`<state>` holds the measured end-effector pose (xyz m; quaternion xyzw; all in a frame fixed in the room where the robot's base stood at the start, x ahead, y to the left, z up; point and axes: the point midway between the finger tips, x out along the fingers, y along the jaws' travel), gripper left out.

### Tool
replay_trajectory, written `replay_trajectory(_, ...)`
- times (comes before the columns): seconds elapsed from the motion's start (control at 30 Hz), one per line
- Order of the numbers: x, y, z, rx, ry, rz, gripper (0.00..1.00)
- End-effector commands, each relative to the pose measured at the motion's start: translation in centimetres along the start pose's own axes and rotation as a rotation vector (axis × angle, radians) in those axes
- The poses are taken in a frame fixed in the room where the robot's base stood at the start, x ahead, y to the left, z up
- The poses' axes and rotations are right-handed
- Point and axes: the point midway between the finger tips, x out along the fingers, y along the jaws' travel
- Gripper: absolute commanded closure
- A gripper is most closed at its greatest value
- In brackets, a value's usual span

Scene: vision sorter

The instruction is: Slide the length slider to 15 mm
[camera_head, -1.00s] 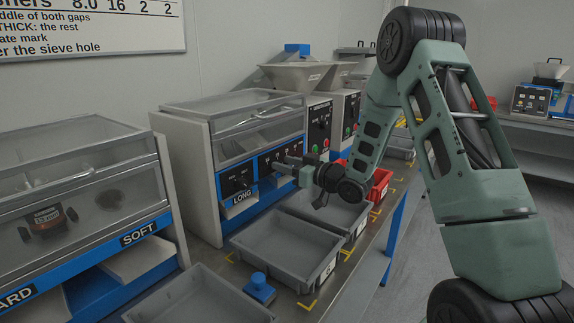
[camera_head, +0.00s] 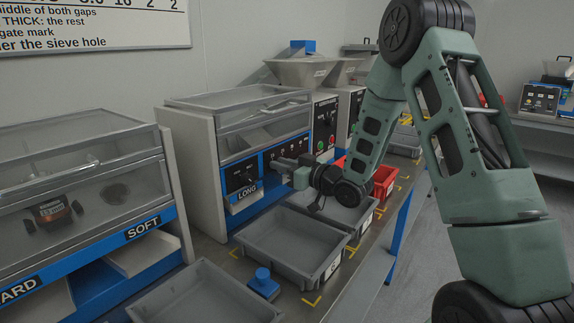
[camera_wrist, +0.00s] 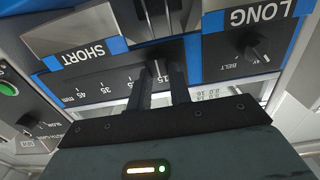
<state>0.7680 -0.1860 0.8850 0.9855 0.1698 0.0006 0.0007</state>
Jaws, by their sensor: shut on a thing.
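The length slider is a small dark knob (camera_wrist: 158,68) on the black scale panel (camera_wrist: 97,82) of the sorter (camera_head: 240,140). The scale appears upside down in the wrist view, with 45 mm at the left and lower numbers to the right. My gripper (camera_wrist: 160,72) is shut on the slider knob, a finger on each side. The knob stands right of the 35 and 25 marks, near the low end. The fingers partly cover the scale, so I cannot read its exact value. In the head view my gripper (camera_head: 279,165) reaches the panel; the knob is hidden.
A BELT dial (camera_wrist: 257,50) sits right of the scale in the wrist view, and another dial (camera_wrist: 28,122) sits at the left. Grey trays (camera_head: 290,245) stand on the bench in front of the sorter. A red bin (camera_head: 383,181) stands behind my wrist.

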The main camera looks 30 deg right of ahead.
Motion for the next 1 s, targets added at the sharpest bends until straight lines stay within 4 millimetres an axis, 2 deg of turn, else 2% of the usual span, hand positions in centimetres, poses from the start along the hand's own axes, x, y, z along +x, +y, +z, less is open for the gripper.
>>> replay_trajectory(0.13,0.0,-0.6,0.1,0.004,-0.002,-0.015,1.0)
replay_trajectory(0.17,0.0,-0.6,0.1,0.004,-0.002,-0.015,0.77)
replay_trajectory(0.23,0.0,-0.6,0.1,0.005,-0.002,-0.015,0.58)
replay_trajectory(0.53,-0.1,-0.3,0.1,0.003,-0.002,-0.009,0.58)
replay_trajectory(0.67,-1.0,-0.2,0.1,0.002,-0.003,-0.008,0.58)
replay_trajectory(0.77,-2.7,-0.2,0.1,0.003,-0.003,-0.005,0.58)
replay_trajectory(1.0,-8.2,-0.1,0.1,0.003,-0.003,-0.005,0.58)
